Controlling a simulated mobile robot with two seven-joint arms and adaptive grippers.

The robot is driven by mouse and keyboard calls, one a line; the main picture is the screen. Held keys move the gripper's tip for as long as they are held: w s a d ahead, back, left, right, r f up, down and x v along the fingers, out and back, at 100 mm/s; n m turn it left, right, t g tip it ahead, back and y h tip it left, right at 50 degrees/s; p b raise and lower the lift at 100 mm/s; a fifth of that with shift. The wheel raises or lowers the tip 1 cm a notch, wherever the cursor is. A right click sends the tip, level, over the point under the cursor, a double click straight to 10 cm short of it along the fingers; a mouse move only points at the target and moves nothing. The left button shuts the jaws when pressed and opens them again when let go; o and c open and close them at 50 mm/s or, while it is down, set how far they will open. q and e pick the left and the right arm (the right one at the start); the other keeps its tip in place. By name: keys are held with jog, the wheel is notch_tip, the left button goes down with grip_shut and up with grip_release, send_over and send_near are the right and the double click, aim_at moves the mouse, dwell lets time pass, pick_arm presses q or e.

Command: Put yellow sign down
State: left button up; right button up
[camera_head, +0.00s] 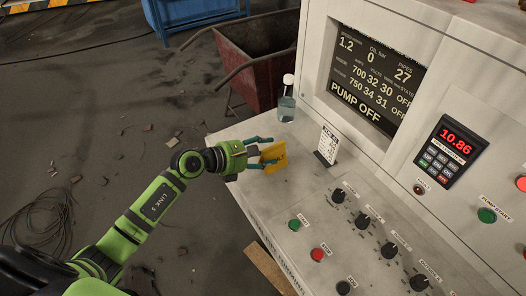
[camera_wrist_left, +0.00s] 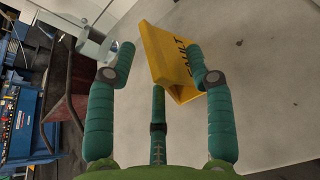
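The yellow sign (camera_head: 274,157) is a small folded piece with dark lettering, at the left edge of the light console top (camera_head: 225,137). In the left wrist view, the sign (camera_wrist_left: 165,58) is between the finger ends, tilted, with its lettered face towards the right finger. My left gripper (camera_head: 266,152) has its teal fingers spread around the sign. In the left wrist view, a gap shows between the left finger and the sign, while the right finger overlaps its edge; contact there is unclear. The sign's underside is hidden. My right gripper is out of view.
A clear bottle (camera_head: 286,100) stands behind the sign, and a small white label card (camera_head: 327,145) stands to its right. Knobs (camera_head: 362,221) and buttons (camera_head: 318,254) fill the console front. A red cart (camera_head: 262,62) is beyond the console's left edge.

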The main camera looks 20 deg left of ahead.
pick_arm(q)
jog(key=shift+r, duration=0.2)
jog(key=b+v, duration=0.3)
jog(key=v, duration=0.9)
